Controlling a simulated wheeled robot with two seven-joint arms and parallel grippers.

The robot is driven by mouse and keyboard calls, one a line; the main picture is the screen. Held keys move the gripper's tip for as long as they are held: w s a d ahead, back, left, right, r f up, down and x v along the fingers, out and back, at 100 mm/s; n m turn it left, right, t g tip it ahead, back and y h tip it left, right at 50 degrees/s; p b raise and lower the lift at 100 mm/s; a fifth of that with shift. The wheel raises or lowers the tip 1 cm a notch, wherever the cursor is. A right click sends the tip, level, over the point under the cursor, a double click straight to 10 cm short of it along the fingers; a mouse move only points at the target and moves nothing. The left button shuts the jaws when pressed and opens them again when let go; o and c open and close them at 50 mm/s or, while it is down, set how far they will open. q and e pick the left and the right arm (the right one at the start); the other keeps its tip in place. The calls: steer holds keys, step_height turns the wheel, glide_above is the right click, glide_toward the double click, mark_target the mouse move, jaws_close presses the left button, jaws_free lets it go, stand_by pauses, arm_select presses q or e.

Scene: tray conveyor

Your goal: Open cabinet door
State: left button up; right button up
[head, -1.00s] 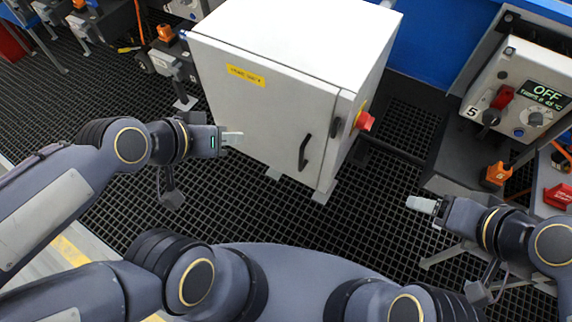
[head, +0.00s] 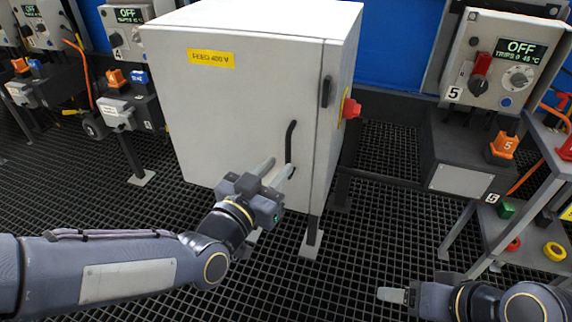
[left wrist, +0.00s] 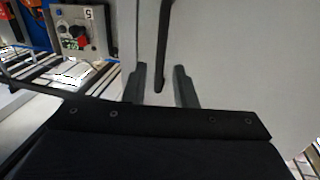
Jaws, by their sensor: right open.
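The grey-white cabinet (head: 250,15) stands on the dark grated floor, its front door (head: 215,115) flush and closed. The door has a black vertical handle (head: 290,142) near its right edge. My left gripper (head: 274,173) is open at the handle's lower end. In the left wrist view the handle (left wrist: 162,45) comes down between the two spread fingers (left wrist: 160,86), with gaps visible on both sides. Whether a finger touches the door cannot be told. My right gripper (head: 393,295) is open and empty at the lower right, away from the cabinet.
A black latch (head: 326,91) and a red knob (head: 351,108) sit on the cabinet's right part. A control box numbered 5 (head: 500,62) stands to the right, above a shelf stand (head: 490,220). Other machine units (head: 130,105) stand at the left. The grated floor before the door is open.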

mark_target(287, 157)
arm_select(q)
steer(key=x, duration=0.5)
steer(key=shift+w+d+b, duration=0.15)
steer(key=shift+b, duration=0.25)
jaws_close()
